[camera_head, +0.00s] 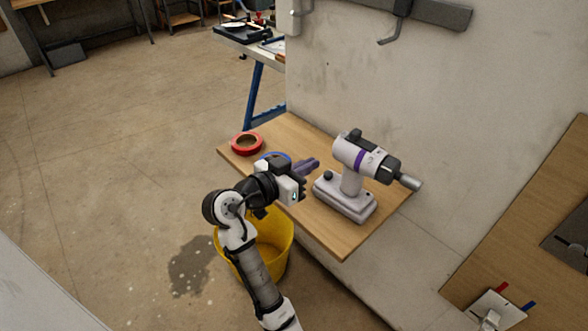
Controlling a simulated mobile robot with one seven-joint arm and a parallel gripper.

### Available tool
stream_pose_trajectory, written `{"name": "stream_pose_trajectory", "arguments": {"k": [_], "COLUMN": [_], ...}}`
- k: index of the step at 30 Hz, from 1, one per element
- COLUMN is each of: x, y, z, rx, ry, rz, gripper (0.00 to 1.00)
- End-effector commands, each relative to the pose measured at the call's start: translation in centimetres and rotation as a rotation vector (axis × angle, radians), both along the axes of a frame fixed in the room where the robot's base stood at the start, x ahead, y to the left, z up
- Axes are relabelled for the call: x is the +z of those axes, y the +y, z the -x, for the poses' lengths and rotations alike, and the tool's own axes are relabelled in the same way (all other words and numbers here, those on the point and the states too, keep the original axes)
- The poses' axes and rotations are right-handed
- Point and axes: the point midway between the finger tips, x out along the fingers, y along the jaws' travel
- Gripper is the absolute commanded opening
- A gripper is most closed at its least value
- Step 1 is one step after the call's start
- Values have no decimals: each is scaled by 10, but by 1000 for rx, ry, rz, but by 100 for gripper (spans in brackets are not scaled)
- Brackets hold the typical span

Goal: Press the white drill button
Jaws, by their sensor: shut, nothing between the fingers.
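The white drill (352,176) stands upright on its broad battery base on the wooden shelf, with a purple band on its body and its grey bit pointing right. A small dark round knob (329,175) sits on the left end of its base; I cannot tell for sure whether this is the button. My gripper (303,188) is shut and empty, just left of the drill's base and over the shelf. The tips look apart from the drill, but the gap is hard to judge. The drill's far side is hidden.
On the wooden shelf (365,233) lie a red tape roll (247,144), a blue ring (276,155) partly hidden by my arm, and a purple item (307,166) close behind my gripper. A yellow bucket (283,240) stands below. A concrete wall backs the shelf.

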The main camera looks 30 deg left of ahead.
Motion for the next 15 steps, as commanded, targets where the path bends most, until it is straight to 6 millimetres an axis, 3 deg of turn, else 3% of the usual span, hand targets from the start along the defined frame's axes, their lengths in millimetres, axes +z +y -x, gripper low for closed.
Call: {"name": "stream_pose_trajectory", "arguments": {"k": [5,9,15], "x": [-3,-27,-42], "y": [-15,-16,-18], "z": [-36,-35,-36], "rx": [-5,0,1], "ry": [1,6,1], "rz": [1,1,0], "gripper": [0,0,0]}}
